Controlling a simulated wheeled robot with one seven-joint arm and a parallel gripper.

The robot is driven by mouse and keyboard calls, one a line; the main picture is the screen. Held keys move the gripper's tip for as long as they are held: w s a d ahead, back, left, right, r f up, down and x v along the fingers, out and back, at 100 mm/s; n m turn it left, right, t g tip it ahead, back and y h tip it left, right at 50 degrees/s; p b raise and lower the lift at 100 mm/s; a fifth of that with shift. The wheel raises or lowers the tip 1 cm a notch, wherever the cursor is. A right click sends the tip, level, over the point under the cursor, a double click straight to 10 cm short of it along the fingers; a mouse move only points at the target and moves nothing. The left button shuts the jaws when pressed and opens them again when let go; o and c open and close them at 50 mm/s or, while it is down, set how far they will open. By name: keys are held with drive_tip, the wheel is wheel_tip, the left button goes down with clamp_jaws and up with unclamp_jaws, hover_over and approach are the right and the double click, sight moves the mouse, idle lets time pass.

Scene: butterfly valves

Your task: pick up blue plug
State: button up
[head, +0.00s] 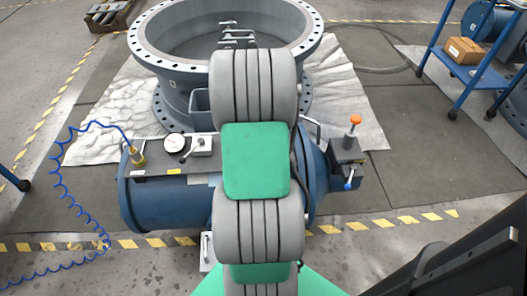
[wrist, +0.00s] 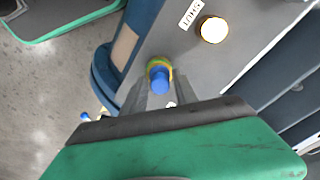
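The blue plug (wrist: 160,82) shows in the wrist view, with a yellow-green ring around its base, on a grey plate. My gripper (wrist: 160,88) is at the plug, with its grey fingers on either side of it. Whether the fingers touch the plug or are a little apart from it is too small to tell. In the head view my arm covers the middle of the blue valve body (head: 150,205), and I cannot make out the plug or my gripper there.
A round dial gauge (head: 174,143) and a brass fitting (head: 137,158) with a coiled blue hose (head: 58,180) are at the left. An orange knob (head: 355,119) stands at the right. A large flanged ring (head: 146,58) is behind. A blue cart (head: 462,70) stands far right.

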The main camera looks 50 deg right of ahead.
clamp_jaws()
drive_tip(key=shift+r, duration=0.1)
